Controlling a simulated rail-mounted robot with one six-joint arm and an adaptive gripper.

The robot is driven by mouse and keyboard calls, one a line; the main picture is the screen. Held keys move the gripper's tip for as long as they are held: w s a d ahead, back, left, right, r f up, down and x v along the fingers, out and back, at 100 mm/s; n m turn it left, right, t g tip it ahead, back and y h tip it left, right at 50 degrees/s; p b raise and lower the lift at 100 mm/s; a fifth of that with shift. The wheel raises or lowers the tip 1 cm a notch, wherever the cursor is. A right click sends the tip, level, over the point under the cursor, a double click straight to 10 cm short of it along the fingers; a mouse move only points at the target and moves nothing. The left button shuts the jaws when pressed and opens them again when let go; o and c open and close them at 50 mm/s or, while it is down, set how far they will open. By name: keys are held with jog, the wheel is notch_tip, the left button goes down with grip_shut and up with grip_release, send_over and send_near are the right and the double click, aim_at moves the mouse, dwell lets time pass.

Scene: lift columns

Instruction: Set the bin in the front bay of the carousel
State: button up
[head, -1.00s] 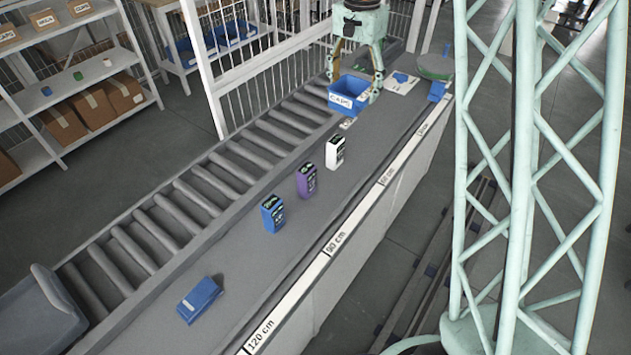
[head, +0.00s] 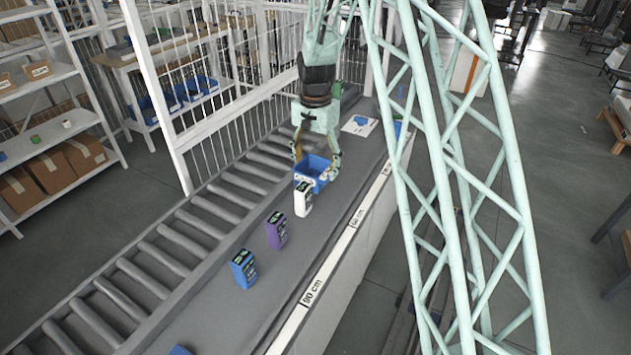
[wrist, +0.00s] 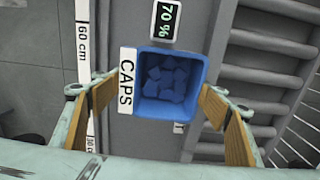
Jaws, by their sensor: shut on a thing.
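My gripper (head: 315,166) is shut on the blue bin (head: 312,172), one finger on each side of it. The bin carries a white CAPS label and holds several blue caps; the wrist view shows the bin (wrist: 183,125) upright between the wooden-faced fingers (wrist: 155,112). It is over the grey bench just behind the white device; I cannot tell how high it is above the top. The carousel does not show clearly now; my lattice column covers the bench's far end.
White (head: 303,198), purple (head: 277,230) and blue (head: 244,268) devices stand in a row on the bench. A roller conveyor (head: 165,265) runs along the left, with a white mesh fence behind it. A paper sheet (head: 358,126) with a blue piece lies beyond the gripper.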

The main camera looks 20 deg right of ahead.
jog(key=shift+f, duration=0.55)
jog(key=shift+f, duration=0.1)
jog(key=shift+f, duration=2.15)
jog(key=shift+f+b, duration=0.15)
jog(key=shift+b, duration=0.15)
jog(key=o, duration=0.9)
notch_tip(320, 180, up, 12)
jog(key=shift+r+p, duration=0.2)
jog(key=shift+p, duration=0.4)
